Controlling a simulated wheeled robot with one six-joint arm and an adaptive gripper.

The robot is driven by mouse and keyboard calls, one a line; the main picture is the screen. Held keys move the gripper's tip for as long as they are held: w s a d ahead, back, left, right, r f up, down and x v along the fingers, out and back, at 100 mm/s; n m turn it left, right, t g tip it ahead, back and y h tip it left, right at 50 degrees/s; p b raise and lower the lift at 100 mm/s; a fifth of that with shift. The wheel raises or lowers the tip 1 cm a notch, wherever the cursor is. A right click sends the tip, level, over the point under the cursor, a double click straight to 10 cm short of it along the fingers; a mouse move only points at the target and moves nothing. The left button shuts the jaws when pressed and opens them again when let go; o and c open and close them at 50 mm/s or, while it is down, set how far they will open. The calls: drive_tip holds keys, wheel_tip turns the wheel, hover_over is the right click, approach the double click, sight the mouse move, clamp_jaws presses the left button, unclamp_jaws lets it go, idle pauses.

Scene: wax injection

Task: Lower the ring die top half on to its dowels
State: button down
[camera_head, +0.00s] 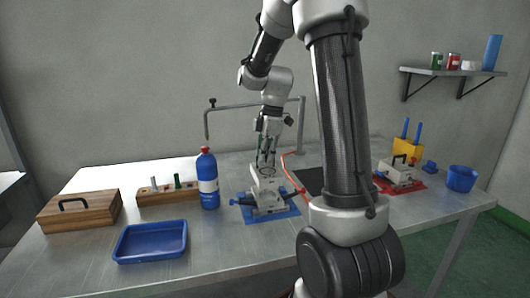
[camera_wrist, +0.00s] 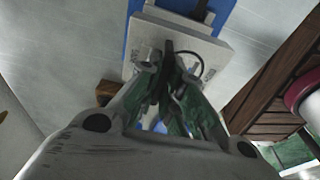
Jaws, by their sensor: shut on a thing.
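My gripper (camera_head: 266,163) points down over the blue mat (camera_head: 286,211) in the head view. It is shut on the dark handle of the ring die top half (camera_head: 266,183), a pale grey block. The pale block also shows beyond my fingers (camera_wrist: 168,85) in the wrist view (camera_wrist: 205,47), with the blue mat around it. The ring die lower half (camera_head: 268,207) is on the mat beneath. The dowels are not distinguishable, and I cannot tell whether the halves touch.
A blue bottle (camera_head: 208,182), a wooden rack (camera_head: 167,193), a blue tray (camera_head: 150,242) and a wooden box (camera_head: 80,208) stand to the left. A bent metal arm (camera_head: 240,105) rises behind. Another die (camera_head: 398,173) sits on a red mat at right.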

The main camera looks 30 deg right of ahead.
sight(265, 167)
drive_tip(key=shift+f, duration=1.65)
drive_tip(key=shift+f, duration=1.15)
drive_tip(key=c, duration=1.5)
unclamp_jaws()
drive_tip(key=r, duration=0.4)
drive_tip(key=d+r, duration=0.1)
drive_tip(key=r, duration=0.6)
drive_tip(key=shift+s+d+r, duration=0.25)
drive_tip(key=shift+d+r, duration=0.1)
drive_tip(key=shift+r, duration=0.05)
